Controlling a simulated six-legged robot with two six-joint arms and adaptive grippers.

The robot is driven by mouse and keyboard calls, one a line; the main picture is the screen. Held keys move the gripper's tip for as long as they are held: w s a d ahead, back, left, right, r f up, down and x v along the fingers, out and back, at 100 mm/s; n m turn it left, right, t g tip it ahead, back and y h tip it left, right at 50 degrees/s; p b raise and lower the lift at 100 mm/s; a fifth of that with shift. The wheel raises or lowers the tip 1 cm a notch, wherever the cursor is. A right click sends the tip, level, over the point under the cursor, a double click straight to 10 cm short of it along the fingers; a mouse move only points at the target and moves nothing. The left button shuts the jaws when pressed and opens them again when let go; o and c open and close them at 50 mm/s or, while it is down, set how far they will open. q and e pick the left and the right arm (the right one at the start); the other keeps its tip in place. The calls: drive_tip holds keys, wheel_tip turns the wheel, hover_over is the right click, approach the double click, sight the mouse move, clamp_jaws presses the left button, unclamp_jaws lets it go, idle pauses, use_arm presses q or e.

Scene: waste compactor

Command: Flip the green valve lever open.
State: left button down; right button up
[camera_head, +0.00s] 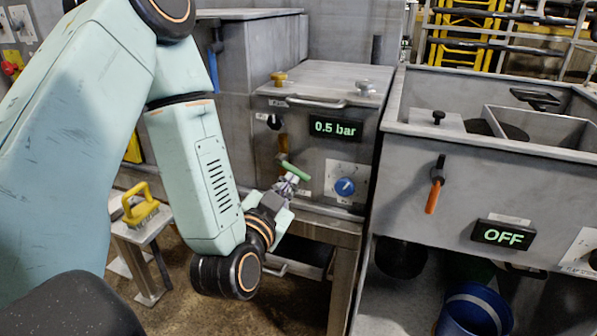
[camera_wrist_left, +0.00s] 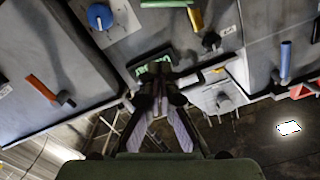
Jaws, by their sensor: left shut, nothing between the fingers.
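The green valve lever (camera_head: 294,170) is on the front of the grey machine under the 0.5 bar display. It lies nearly level, sloping down to the right. It also shows as a green bar at the top edge of the left wrist view (camera_wrist_left: 167,3). My left gripper (camera_head: 287,185) is shut and empty, right at the lever and just below it in the head view. I cannot tell whether they touch. Its closed fingers (camera_wrist_left: 157,76) reach up the middle of the left wrist view. My right gripper is not in view.
The 0.5 bar display (camera_head: 336,128) is higher up. An orange lever (camera_head: 434,190) and an OFF display (camera_head: 503,235) are on the right-hand machine. A yellow-handled brush (camera_head: 141,205) stands at left.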

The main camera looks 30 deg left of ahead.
use_arm(q)
drive_tip(key=b, duration=0.5)
hover_over(298, 173)
drive_tip(key=s+d, duration=0.4)
drive_tip(key=f, duration=0.1)
drive_tip(key=w+a+f, duration=0.1)
drive_tip(key=a+f+b, duration=0.1)
drive_tip(key=shift+w+f, duration=0.15)
drive_tip(key=shift+w, duration=0.25)
drive_tip(key=shift+w+a+f, duration=0.1)
drive_tip(key=shift+a+f, duration=0.15)
drive_tip(key=shift+f, duration=0.2)
drive_tip(key=shift+m, duration=0.3)
